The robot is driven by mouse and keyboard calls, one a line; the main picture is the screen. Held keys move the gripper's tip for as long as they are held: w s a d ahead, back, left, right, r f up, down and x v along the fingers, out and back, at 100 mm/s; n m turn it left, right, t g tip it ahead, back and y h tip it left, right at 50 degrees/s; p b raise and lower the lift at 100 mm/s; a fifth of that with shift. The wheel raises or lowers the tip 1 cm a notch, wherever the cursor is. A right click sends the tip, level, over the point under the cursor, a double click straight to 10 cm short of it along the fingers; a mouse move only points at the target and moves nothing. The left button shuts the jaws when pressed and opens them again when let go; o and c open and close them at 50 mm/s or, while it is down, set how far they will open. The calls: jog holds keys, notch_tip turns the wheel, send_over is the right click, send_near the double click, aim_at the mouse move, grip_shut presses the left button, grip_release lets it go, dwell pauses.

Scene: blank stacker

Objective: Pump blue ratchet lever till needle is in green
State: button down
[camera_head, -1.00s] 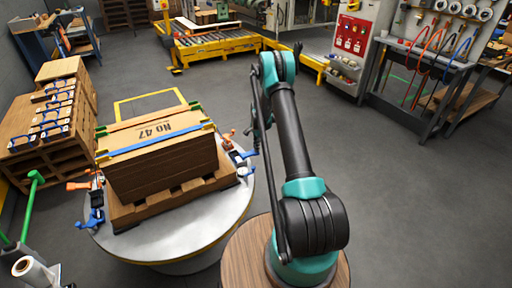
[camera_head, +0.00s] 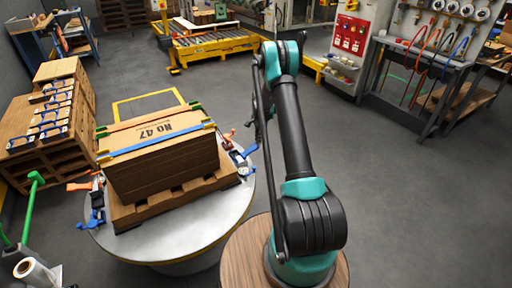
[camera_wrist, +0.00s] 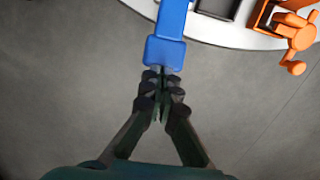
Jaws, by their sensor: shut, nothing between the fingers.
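The blue ratchet lever (camera_wrist: 168,32) reaches down from the top edge of the wrist view, its wide end just beyond my fingertips. My gripper (camera_wrist: 162,84) is shut and empty, close in front of the lever's end; I cannot tell whether they touch. In the head view a blue ratchet (camera_head: 240,160) sits at the right side of the strapped crate (camera_head: 160,165), which has a blue strap (camera_head: 160,142) over its top. My gripper is mostly hidden behind my arm there. I cannot make out a gauge needle or a green zone.
The crate stands on a wooden pallet (camera_head: 180,204) on a round grey table (camera_head: 215,222). An orange ratchet (camera_wrist: 296,30) is at the upper right of the wrist view. Another blue ratchet (camera_head: 97,218) hangs at the table's left. Open floor lies right of my arm.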

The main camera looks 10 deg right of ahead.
notch_tip(320, 180, up, 9)
jog(key=d, duration=0.1)
jog(key=c, duration=2.3)
grip_release()
jog(key=shift+w+f, duration=0.1)
jog(key=shift+o, duration=1.2)
jog(key=shift+a, duration=0.3)
jog(key=o, duration=1.2)
jog(key=s+a, duration=1)
jog(key=s, duration=0.1)
jog(key=shift+a+f, duration=0.2)
jog(key=shift+a, duration=0.1)
jog(key=shift+o, duration=1.2)
jog(key=shift+a+f, duration=0.1)
jog(key=shift+f, duration=0.2)
jog(key=o, duration=0.6)
notch_tip(320, 180, down, 8)
jog(key=shift+r, duration=0.1)
jog(key=shift+f, duration=0.75)
